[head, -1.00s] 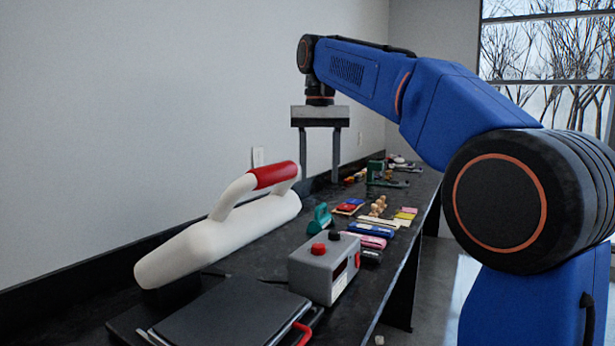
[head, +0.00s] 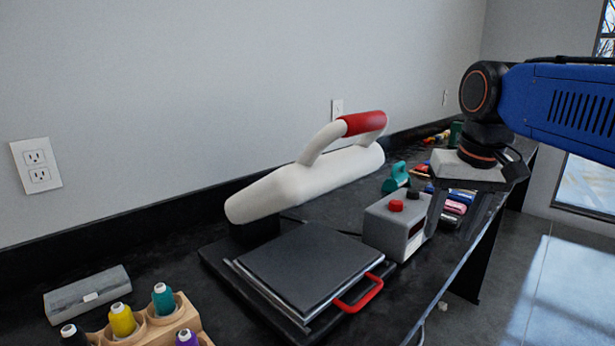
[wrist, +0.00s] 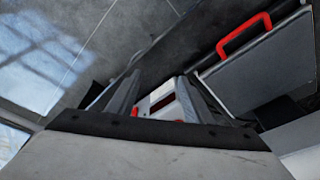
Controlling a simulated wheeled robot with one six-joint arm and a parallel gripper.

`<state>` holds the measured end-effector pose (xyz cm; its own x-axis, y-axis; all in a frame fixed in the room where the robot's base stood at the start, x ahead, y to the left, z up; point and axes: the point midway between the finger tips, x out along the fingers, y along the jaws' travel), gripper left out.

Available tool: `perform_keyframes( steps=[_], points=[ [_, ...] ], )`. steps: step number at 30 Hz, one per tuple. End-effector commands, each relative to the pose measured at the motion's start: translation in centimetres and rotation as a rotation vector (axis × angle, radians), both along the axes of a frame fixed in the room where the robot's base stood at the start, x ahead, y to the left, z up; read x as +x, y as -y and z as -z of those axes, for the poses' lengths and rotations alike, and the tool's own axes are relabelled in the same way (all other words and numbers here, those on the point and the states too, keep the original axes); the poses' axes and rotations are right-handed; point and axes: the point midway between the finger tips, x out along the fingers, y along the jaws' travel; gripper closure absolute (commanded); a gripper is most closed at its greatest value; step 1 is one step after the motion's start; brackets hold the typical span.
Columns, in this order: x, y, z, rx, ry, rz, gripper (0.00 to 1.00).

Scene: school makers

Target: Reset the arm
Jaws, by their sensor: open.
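My blue arm (head: 565,108) reaches in from the right in the head view. My gripper (head: 450,222) hangs from its end with the fingers pointing down, beside the grey control box and over the bench's front side. The fingers are apart with nothing held between them. In the wrist view my gripper (wrist: 160,92) also shows spread fingers, with the box (wrist: 163,98) visible beyond the gap. I cannot tell whether a finger touches the box.
The heat press (head: 290,190) has a white arm, red grip and dark plate with a red handle (head: 360,295). The grey control box (head: 385,228) has red and black buttons. Thread spools (head: 122,320) stand front left. Small items lie behind my gripper. Open floor (head: 560,290) lies right.

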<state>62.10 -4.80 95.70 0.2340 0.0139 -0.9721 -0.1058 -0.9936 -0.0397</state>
Motion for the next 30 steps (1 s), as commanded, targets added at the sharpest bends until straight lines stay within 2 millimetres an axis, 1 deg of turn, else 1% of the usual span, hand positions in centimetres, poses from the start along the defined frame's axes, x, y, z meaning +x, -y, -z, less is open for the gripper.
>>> perform_keyframes(
  steps=[1, 8, 9, 15, 18, 21, 24, 30],
  points=[
    [-1.2, 0.3, 1.3, -0.002, 0.013, -0.006, 0.54],
    [-5.8, 1.1, 7.5, -0.016, 0.074, -0.043, 0.54],
    [-6.6, 1.2, 8.6, -0.018, 0.084, -0.048, 0.54],
    [-10.3, 1.8, 14.4, -0.034, 0.134, -0.078, 0.54],
    [-11.6, 2.0, 16.7, -0.041, 0.154, -0.091, 0.54],
    [-12.5, 2.1, 18.4, -0.046, 0.168, -0.099, 0.54],
    [-13.0, 2.1, 19.3, -0.049, 0.177, -0.103, 0.54],
    [-13.2, 2.2, 19.6, -0.05, 0.179, -0.106, 0.54]
  ],
)
